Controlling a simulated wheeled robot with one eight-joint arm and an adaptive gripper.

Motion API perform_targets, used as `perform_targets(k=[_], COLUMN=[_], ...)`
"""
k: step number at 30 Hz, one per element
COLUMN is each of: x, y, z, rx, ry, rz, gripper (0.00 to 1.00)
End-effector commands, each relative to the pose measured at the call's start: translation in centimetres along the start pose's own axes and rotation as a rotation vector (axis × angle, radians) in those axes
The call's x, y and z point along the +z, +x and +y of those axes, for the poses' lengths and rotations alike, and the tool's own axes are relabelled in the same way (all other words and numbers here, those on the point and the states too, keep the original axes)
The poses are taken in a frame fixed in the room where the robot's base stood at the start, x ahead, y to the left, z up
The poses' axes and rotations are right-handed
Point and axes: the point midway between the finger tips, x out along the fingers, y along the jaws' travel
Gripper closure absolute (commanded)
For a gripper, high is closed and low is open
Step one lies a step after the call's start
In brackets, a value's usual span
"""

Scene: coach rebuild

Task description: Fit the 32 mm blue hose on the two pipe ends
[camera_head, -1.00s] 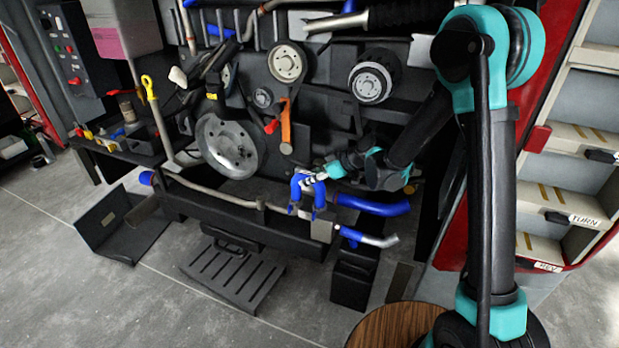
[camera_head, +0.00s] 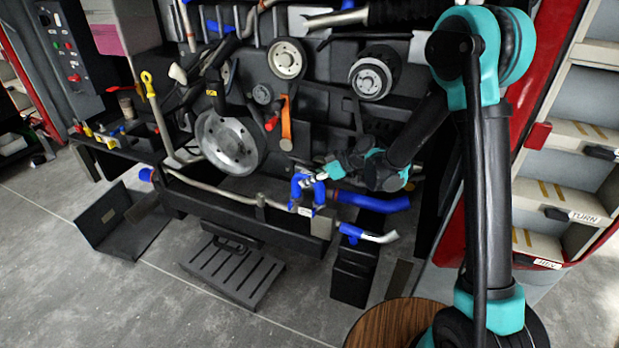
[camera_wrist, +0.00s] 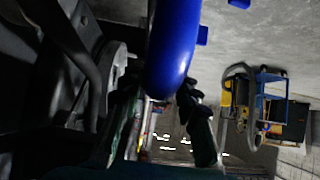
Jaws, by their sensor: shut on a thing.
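My gripper (camera_head: 314,178) is shut on a bent blue hose (camera_head: 297,187) in front of the engine, low in the middle of the head view. The hose's legs point down, close above a grey metal pipe (camera_head: 225,192) coming from the left and a grey bracket (camera_head: 322,226). A short metal pipe with a blue sleeve (camera_head: 377,238) sticks out to the right of the bracket. I cannot tell whether the hose touches a pipe end. In the wrist view the hose (camera_wrist: 175,50) fills the space between the dark fingers.
A thicker blue hose (camera_head: 372,202) lies just right of the held hose. Pulleys (camera_head: 371,79) and a large metal disc (camera_head: 226,143) are above. A black slatted step (camera_head: 232,270) is on the floor below. A round wooden top (camera_head: 390,325) is at the bottom right.

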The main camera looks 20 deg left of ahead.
Motion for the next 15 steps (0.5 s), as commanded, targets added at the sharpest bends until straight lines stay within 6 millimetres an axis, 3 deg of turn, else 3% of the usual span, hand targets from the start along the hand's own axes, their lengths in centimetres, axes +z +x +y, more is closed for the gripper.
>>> perform_targets(k=[8, 9, 15], x=[0.48, 0.52, 0.51], y=[0.39, 0.41, 0.4], z=[0.0, 0.0, -0.01], rx=[0.0, 0.0, 0.0], ry=[0.0, 0.0, 0.0], rz=[0.0, 0.0, 0.0], gripper=[1.0, 0.67, 0.44])
